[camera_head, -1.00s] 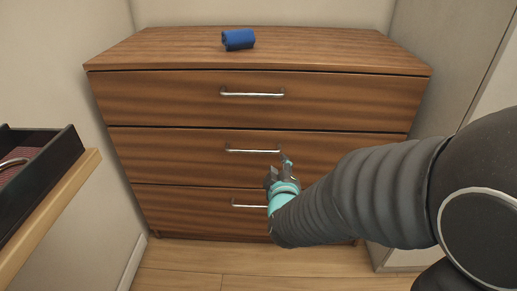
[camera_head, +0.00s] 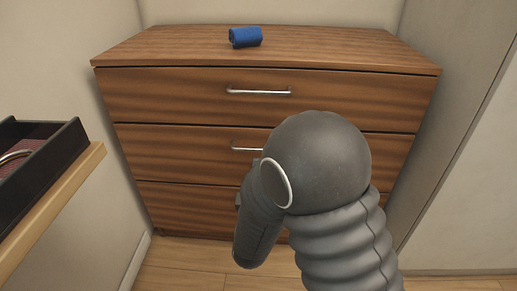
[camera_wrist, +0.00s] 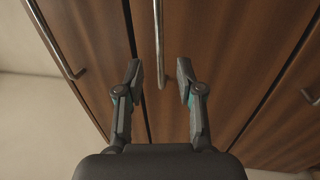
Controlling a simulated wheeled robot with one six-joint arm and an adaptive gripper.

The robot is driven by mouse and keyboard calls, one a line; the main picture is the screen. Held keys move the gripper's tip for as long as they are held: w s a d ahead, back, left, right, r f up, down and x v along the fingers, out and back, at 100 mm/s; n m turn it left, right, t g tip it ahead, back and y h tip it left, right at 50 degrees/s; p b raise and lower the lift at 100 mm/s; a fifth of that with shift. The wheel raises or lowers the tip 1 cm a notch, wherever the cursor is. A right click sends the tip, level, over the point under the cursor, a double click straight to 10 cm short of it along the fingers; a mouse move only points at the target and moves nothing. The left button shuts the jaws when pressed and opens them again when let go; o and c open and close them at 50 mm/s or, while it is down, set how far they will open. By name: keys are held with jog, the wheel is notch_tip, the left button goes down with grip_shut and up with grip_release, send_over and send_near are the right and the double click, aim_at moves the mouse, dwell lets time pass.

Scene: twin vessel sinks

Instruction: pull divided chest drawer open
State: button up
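The wooden chest (camera_head: 200,95) has three stacked drawers, all looking shut in the head view. Its top drawer has a silver bar handle (camera_head: 258,92). The middle drawer's handle (camera_head: 246,149) shows only at its left end, and my arm covers the rest. The bottom drawer is mostly covered too. In the wrist view my gripper (camera_wrist: 160,76) is open, with a bar handle (camera_wrist: 158,40) in line between its two fingertips, probably the middle one. I see no finger closed on it. My gripper is hidden behind my arm in the head view.
A blue rolled item (camera_head: 246,37) lies on the chest top. A black tray (camera_head: 50,165) on a light wooden ledge (camera_head: 60,200) stands at the left. Walls close in on the left and back, and a grey panel (camera_head: 465,110) stands at the right.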

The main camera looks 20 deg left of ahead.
jog(key=x, duration=0.8)
jog(key=shift+p, duration=0.35)
grip_shut()
